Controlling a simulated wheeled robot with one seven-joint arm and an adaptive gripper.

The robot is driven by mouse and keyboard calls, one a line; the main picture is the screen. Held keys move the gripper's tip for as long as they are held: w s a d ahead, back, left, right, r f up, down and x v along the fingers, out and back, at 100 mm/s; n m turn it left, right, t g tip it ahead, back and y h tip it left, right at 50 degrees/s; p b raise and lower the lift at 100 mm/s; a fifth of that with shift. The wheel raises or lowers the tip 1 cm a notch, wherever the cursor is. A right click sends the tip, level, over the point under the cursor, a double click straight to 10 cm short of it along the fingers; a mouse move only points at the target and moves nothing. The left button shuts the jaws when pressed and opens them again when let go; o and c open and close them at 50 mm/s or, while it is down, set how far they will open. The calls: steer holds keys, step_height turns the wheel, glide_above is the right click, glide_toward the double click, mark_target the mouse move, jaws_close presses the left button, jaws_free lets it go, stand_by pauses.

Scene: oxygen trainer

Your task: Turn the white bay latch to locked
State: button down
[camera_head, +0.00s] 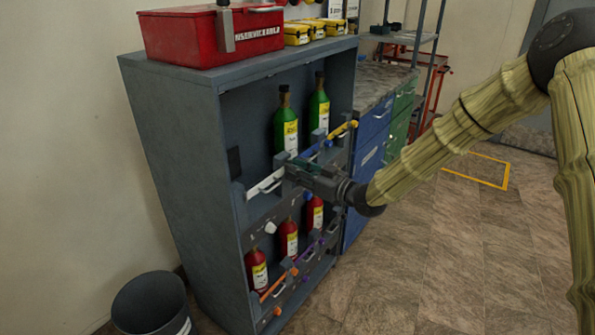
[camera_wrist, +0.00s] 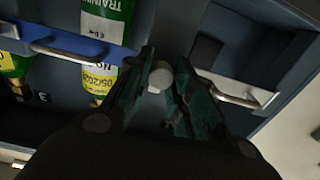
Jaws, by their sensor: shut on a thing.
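My gripper (camera_head: 293,171) is at the front of the cabinet's upper shelf, at the inner end of the white bay bar (camera_head: 262,188). In the wrist view my gripper (camera_wrist: 157,82) has its dark green fingers on both sides of a small white round knob (camera_wrist: 160,74), shut on it. This knob appears to be the white bay latch; its lock position cannot be read. The white bar (camera_wrist: 236,87) with its metal handle is to the right of the fingers. In the head view my gripper hides the gripped knob.
Green bottles (camera_head: 286,130) stand on the upper shelf and red bottles (camera_head: 257,270) on the lower one. A blue bar (camera_wrist: 75,48) lies left of the fingers. Another white knob (camera_head: 271,227) is below the shelf. A bin (camera_head: 150,304) stands by the cabinet (camera_head: 185,165).

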steer(key=shift+s+a+f+n+b, duration=0.1)
steer(key=shift+n+b, duration=3.45)
steer(key=shift+n, duration=0.9)
steer(key=shift+s+f+n+b, duration=0.1)
steer(key=shift+n+b, duration=3.4)
steer(key=shift+n, duration=0.95)
steer(key=c, duration=1.2)
jaws_free()
steer(key=shift+c, duration=0.2)
